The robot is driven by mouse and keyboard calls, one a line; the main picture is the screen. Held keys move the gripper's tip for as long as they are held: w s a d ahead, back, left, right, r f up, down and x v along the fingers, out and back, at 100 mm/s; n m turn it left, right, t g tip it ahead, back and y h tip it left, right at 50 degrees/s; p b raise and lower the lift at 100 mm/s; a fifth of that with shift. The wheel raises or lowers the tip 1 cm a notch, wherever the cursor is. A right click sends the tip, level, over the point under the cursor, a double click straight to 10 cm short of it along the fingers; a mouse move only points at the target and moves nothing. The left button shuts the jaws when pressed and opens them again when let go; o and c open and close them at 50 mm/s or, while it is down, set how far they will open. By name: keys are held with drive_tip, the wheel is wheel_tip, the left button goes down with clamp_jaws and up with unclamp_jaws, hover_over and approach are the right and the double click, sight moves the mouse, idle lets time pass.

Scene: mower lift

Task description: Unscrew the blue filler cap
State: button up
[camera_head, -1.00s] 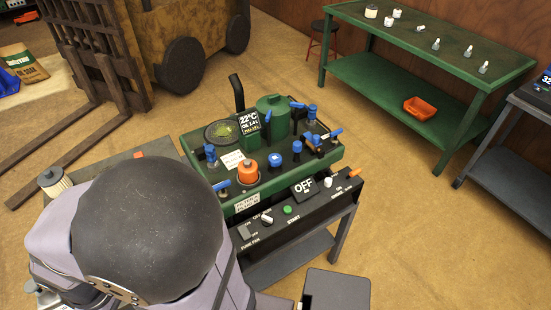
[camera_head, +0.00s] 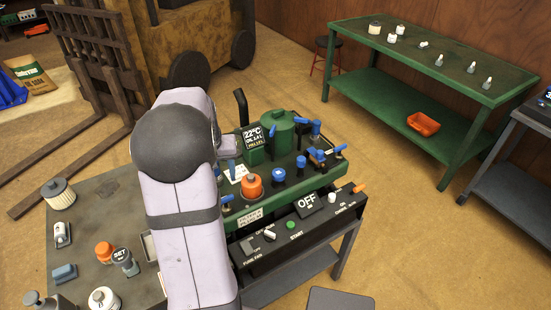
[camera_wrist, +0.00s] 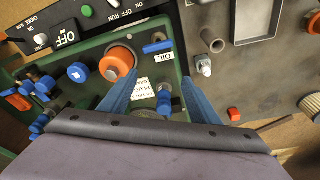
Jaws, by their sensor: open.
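A round blue cap (camera_head: 278,175) stands on the green machine deck (camera_head: 262,206), right of an orange knob (camera_head: 251,187). A smaller blue cap (camera_head: 301,162) stands behind it. No label shows which is the filler cap. In the wrist view, a round blue cap (camera_wrist: 78,72) lies left of the orange knob (camera_wrist: 117,62), outside my fingers. My gripper (camera_wrist: 160,84) is open, its blue fingers spread over the deck around a blue-topped fitting (camera_wrist: 163,103) and a white label. Contact cannot be told. In the head view, my arm hides most of the gripper.
A control panel (camera_head: 304,213) reading OFF runs along the deck's front. A display (camera_head: 253,138), a green canister (camera_head: 278,130) and blue-handled valves crowd the deck. A grey bench (camera_head: 92,217) with loose parts stands left. A green table (camera_head: 437,76) stands back right.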

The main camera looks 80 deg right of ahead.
sight(279, 172)
drive_tip(key=s+d+m+h, duration=0.1)
drive_tip(key=s+d+m, duration=0.1)
drive_tip(key=s+d, duration=0.45)
drive_tip(key=s+d+m, duration=0.2)
drive_tip(key=s+d, duration=0.2)
drive_tip(key=s, duration=0.5)
drive_tip(key=shift+g, duration=0.4)
drive_tip(key=shift+w+a+p+x, duration=0.1)
drive_tip(key=shift+p+x, duration=0.45)
drive_tip(key=shift+x, duration=1.25)
drive_tip(key=shift+w+a+p+x, duration=0.15)
drive_tip(key=shift+p+x, duration=0.35)
drive_tip(key=shift+x, duration=1.25)
drive_tip(key=c, duration=1.2)
drive_tip(key=o, duration=1.2)
drive_tip(key=shift+r+y+p, duration=0.1)
drive_tip(key=shift+y+p, duration=0.8)
drive_tip(key=shift+p, duration=1.25)
drive_tip(key=shift+y+p, duration=0.7)
drive_tip(key=shift+p, duration=0.3)
drive_tip(key=shift+d, duration=0.25)
